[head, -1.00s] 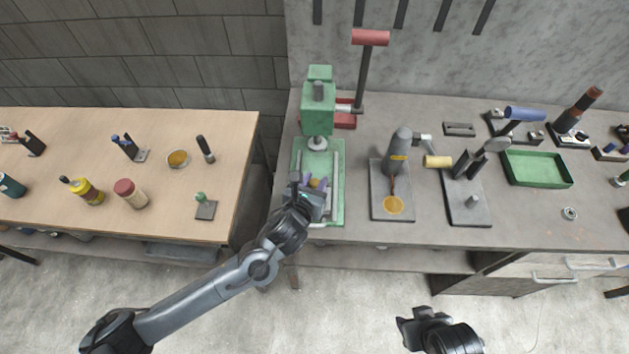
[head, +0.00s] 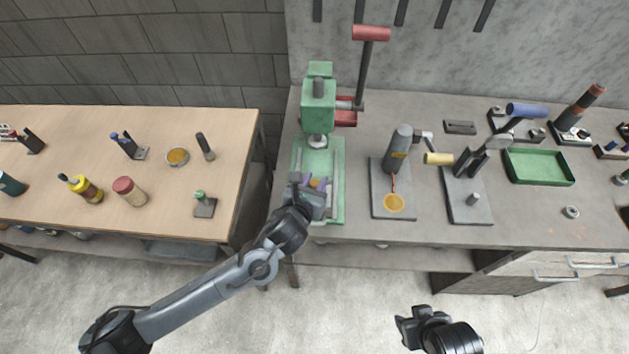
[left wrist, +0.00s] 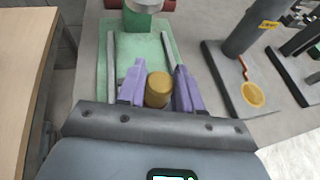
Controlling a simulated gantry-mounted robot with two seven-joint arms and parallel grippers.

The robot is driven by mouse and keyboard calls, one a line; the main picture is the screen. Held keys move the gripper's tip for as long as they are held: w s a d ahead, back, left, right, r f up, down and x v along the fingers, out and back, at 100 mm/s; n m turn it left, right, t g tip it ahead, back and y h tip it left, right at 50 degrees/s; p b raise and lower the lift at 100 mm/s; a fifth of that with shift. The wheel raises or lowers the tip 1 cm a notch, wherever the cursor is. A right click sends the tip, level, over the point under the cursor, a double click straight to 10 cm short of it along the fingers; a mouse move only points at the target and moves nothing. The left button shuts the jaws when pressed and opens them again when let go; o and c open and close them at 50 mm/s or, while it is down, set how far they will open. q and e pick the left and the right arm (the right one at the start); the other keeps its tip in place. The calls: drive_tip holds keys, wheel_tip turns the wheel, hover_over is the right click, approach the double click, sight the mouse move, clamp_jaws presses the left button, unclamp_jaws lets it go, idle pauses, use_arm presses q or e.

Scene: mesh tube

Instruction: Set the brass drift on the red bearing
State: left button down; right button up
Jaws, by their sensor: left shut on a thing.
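The brass drift (left wrist: 158,90) is a short gold cylinder held between the purple fingers of my left gripper (left wrist: 159,84). In the head view the gripper (head: 316,183) is over the front part of the green press base, and the drift (head: 314,183) shows as a small gold spot between the fingers. I cannot make out a red bearing in either view; the gripper and drift hide part of the press base. My right gripper (head: 408,325) is low in the head view, apart from the bench, and its jaws are not clear.
The green press (head: 318,105) has its ram above the base, behind my left gripper. A lever clamp (head: 466,162) and a green tray (head: 540,166) are farther right. A wooden table (head: 80,150) is at left.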

use_arm(q)
drive_tip(key=shift+f, duration=0.3)
drive_tip(key=c, duration=0.7)
unclamp_jaws()
drive_tip(key=shift+o, duration=0.2)
